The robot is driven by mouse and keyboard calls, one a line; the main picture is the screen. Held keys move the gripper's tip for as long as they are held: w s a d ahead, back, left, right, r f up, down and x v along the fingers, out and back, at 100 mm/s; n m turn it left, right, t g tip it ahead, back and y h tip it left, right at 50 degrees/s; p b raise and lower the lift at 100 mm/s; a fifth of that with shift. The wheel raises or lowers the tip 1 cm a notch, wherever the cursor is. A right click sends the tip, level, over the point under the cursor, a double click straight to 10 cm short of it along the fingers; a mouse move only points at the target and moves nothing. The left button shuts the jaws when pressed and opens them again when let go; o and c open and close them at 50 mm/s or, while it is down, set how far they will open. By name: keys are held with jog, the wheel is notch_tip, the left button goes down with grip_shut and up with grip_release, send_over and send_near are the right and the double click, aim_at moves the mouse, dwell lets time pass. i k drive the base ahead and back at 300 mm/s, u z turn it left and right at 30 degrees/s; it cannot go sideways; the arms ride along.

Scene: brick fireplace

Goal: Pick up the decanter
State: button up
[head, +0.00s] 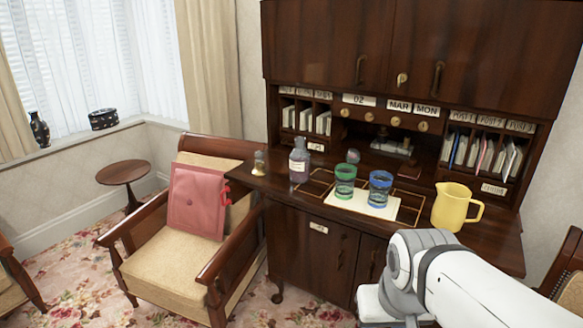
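The decanter (299,162) looks like a grey glass bottle with a stopper and a pale label. It stands upright on the left part of the desk's writing surface (470,235). Nothing is touching it. My white and grey arm (480,283) comes in from the lower right, in front of the desk and well to the right of the decanter. The fingers of my gripper do not show, so its state is hidden.
Right of the decanter are a green-banded glass (344,182), a blue-banded glass (380,189) and a yellow pitcher (455,207). A small brass-coloured object (259,163) stands at its left. An armchair (170,262) with a red bag (196,202) stands left of the desk.

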aim_at(300, 158)
jog(key=u, duration=2)
jog(key=i, duration=1.95)
jog(key=z, duration=3.1)
jog(key=i, duration=0.5)
jog(key=u, duration=0.05)
